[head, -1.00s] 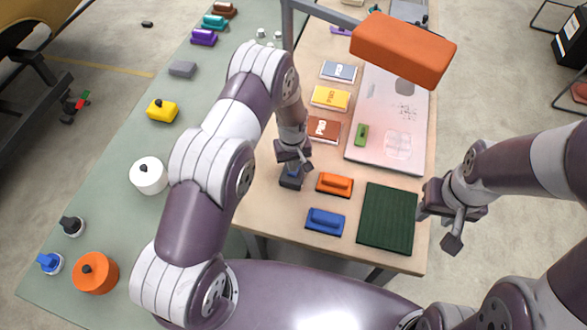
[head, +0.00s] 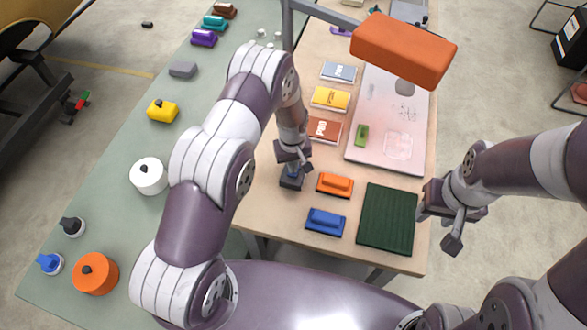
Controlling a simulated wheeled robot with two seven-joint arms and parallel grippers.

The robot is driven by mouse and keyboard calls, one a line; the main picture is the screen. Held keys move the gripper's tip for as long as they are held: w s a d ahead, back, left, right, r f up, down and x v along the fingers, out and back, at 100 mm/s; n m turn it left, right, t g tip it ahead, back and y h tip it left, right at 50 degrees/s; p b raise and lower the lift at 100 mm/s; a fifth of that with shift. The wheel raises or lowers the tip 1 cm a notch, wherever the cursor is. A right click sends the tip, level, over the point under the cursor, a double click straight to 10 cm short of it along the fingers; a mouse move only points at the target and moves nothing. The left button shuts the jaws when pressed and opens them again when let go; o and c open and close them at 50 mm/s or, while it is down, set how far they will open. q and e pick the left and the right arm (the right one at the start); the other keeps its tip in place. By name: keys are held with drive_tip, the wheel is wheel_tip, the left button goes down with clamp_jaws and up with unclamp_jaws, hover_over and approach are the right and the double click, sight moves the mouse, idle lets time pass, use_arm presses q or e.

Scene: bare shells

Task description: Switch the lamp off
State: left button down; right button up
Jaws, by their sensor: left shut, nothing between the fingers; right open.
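The lamp has an orange head (head: 404,50) on a grey arm and post (head: 288,28) over the wooden table. Whether it is lit I cannot tell. My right gripper (head: 437,231) is open and empty, off the table's right edge.
Orange (head: 335,184) and blue (head: 325,221) handled blocks and a dark green mat (head: 387,218) lie right of the box. Several books (head: 330,97) and a pale board (head: 388,120) with a green block (head: 361,135) lie behind. A green table (head: 120,215) is at left.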

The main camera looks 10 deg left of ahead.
use_arm(q)
drive_tip(key=shift+f+b, duration=0.8)
drive_tip(key=shift+f, duration=0.15)
idle(0.9)
drive_tip(key=shift+r+p, duration=2.3)
drive_tip(key=shift+r, duration=1.25)
